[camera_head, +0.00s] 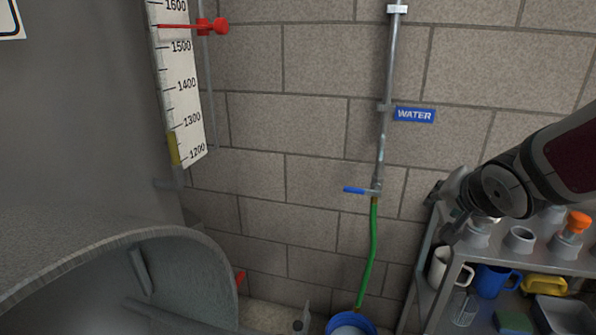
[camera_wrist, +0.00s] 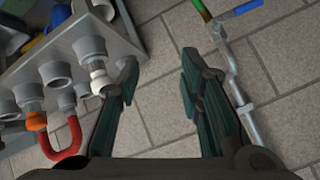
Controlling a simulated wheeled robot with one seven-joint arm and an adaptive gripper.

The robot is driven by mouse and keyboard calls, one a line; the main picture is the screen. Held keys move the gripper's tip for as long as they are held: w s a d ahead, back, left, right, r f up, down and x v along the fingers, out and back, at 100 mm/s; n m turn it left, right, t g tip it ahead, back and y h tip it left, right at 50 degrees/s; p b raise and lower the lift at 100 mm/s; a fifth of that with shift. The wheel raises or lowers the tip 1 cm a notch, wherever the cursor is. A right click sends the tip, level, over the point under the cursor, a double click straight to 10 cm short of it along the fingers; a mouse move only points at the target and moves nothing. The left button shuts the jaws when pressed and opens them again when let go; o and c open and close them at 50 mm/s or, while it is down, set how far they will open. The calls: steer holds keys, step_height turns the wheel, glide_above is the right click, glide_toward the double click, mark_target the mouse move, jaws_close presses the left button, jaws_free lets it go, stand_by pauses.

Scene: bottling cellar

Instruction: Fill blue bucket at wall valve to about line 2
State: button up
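The blue bucket (camera_head: 338,323) stands on the floor at the bottom of the head view, cut off by the frame edge. Its inside looks pale grey; the water level and line marks cannot be made out. A green hose (camera_head: 373,250) runs from the wall pipe (camera_head: 384,130) down to the bucket. The valve's blue lever (camera_head: 354,190) points left, across the pipe; it also shows in the wrist view (camera_wrist: 243,9). My gripper (camera_head: 446,208) is right of the valve, beside the shelf top. In the wrist view my gripper (camera_wrist: 160,68) is open and empty.
A metal shelf (camera_head: 462,256) at the right holds grey fittings, an orange-topped one (camera_head: 577,222), a white mug (camera_head: 445,267) and a blue mug (camera_head: 492,281). A blue WATER sign (camera_head: 414,115) is beside the pipe. A large grey tank (camera_head: 90,120) fills the left. The wall between is clear.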

steer(key=w+a+f+m+t+y+b, duration=0.25)
steer(key=w+f, duration=0.25)
steer(key=w, duration=0.3)
steer(key=m+t+y+b, duration=0.2)
steer(key=m+t+y, duration=0.1)
steer(key=y, duration=0.5)
glide_toward(355, 192)
steer(key=shift+g+h, duration=0.25)
steer(key=b+x, duration=0.1)
steer(key=x, duration=0.2)
steer(key=b+x, duration=0.2)
steer(key=x, duration=0.2)
steer(key=b+x, duration=0.1)
steer(key=x, duration=0.3)
steer(key=shift+w+a+r+b, duration=0.2)
steer(key=shift+r+b, duration=0.1)
steer(key=shift+b, duration=0.1)
jaws_close()
